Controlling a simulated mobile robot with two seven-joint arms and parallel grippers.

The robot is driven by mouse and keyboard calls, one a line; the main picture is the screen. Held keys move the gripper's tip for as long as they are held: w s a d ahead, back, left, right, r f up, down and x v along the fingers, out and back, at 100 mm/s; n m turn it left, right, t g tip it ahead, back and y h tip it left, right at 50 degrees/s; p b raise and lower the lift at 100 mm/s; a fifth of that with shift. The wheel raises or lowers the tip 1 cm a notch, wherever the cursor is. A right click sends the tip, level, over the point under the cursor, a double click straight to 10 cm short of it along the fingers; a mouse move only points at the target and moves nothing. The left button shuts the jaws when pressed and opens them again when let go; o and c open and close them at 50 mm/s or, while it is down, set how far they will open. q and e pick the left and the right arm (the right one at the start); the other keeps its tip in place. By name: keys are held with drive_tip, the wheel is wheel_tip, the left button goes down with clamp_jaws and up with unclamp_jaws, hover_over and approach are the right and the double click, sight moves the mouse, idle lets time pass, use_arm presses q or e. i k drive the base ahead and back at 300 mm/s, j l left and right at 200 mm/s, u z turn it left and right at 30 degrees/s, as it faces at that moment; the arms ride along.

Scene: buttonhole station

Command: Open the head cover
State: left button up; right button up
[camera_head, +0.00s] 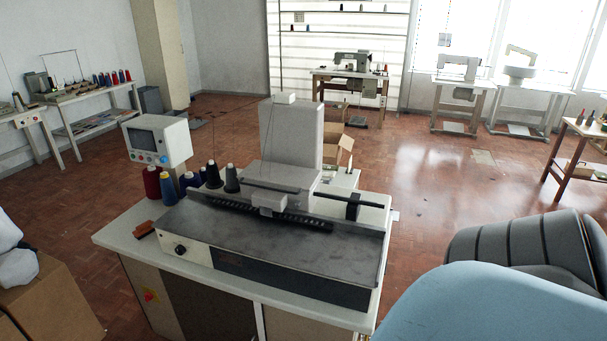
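The buttonhole machine (285,240) stands on a pale worktable (112,238) in the middle of the view. A tall grey upright housing (292,132) rises at its back, with a small white block on top. A lower pale grey head part (275,178) reaches forward from it over the dark bed. I cannot tell which panel is the head cover, or whether it is open or shut. Neither of my grippers is visible.
A control box with a screen (157,140) and several thread cones (188,181) stand at the table's left. A blue rounded surface (500,305) and a dark ribbed one (520,240) fill the lower right. A cardboard box (55,300) is lower left. Floor (435,190) right of the table is clear.

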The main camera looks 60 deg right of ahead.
sight(301, 180)
drive_tip(key=l+z, duration=0.1)
drive_tip(key=z, duration=1.25)
drive_tip(key=j+z, duration=0.2)
drive_tip(key=k+l, duration=0.05)
